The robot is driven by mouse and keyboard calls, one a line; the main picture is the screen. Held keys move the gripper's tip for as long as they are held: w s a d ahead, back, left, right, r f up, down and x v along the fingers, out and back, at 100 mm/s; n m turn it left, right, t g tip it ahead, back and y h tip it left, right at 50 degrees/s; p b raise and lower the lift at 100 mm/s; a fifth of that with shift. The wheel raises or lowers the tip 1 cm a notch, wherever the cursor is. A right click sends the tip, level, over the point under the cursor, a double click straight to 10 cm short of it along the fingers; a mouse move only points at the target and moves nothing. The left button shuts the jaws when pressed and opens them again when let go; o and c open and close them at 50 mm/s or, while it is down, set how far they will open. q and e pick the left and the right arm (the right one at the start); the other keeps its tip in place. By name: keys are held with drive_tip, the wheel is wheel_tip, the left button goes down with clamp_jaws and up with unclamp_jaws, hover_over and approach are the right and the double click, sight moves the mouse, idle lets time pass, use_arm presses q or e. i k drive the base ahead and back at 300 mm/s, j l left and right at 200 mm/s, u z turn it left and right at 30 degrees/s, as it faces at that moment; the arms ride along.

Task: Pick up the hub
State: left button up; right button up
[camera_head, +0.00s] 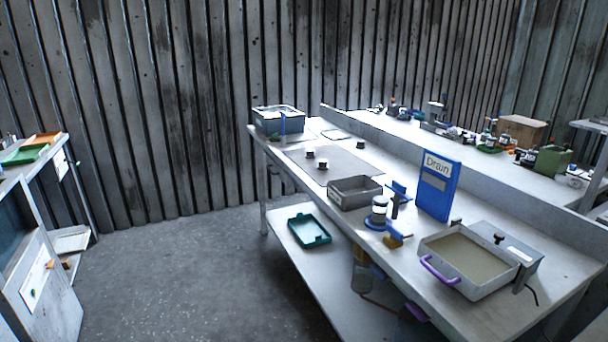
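No thing in view is clearly marked as the hub. Several small round parts with dark tops and light lower parts stand on the long workbench (290,137): one small part (322,165) and another small part (309,154) are on the grey mat (345,163), and a third small part (360,145) is at its far right edge. A larger white and black cylinder (379,209) stands on a blue round base nearer the front. Any of these could be the hub; they are too small to tell. Neither of my grippers is in view.
A grey bin (353,193), blue "Drain" sign (437,186) and tray with purple handle (470,262) stand on the bench. A blue-grey tub (278,120) is at its far end. A teal tray (309,231) lies on the lower shelf. The floor (180,280) left of it is clear.

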sight(322, 165)
drive_tip(key=i+j+z, duration=0.35)
drive_tip(key=i, duration=0.35)
drive_tip(key=i+j+z, duration=0.3)
drive_tip(key=i+j, duration=0.35)
